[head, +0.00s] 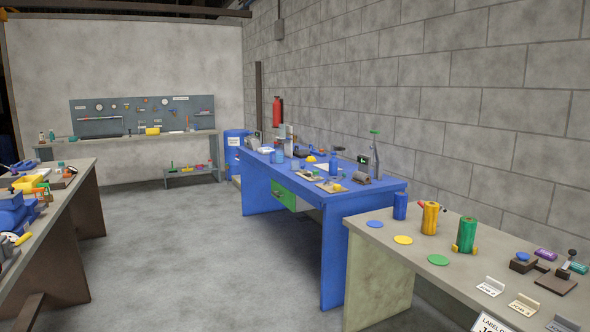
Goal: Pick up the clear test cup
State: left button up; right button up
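I cannot pick out the clear test cup for certain; the small things on the blue workbench (392,187) are too small and crowded to tell. A small pale bluish vessel (333,164) stands near the middle of that bench, but I cannot tell whether it is a cup. Neither of my grippers is in view.
The near right bench (410,247) holds blue, yellow and green cylinders and matching flat discs. A cluttered bench (62,205) stands at left. The grey floor (190,260) between the benches is clear.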

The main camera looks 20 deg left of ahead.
aim_at(294, 164)
jog(key=i+j+u, duration=0.3)
jog(key=i, duration=0.35)
jog(key=i+j+u, duration=0.3)
jog(key=i, duration=0.35)
jog(key=i+u, duration=0.3)
jog(key=i, duration=1.9)
jog(key=i+z, duration=0.1)
jog(key=i, duration=0.6)
jog(key=i+j+z, duration=0.1)
jog(key=i, duration=0.55)
jog(key=i+j+z, duration=0.2)
jog(key=i+z, duration=0.15)
jog(key=i+j+z, duration=0.35)
jog(key=i, duration=0.15)
jog(key=i+j+z, duration=0.3)
jog(key=i+j, duration=0.05)
jog(key=i, duration=0.05)
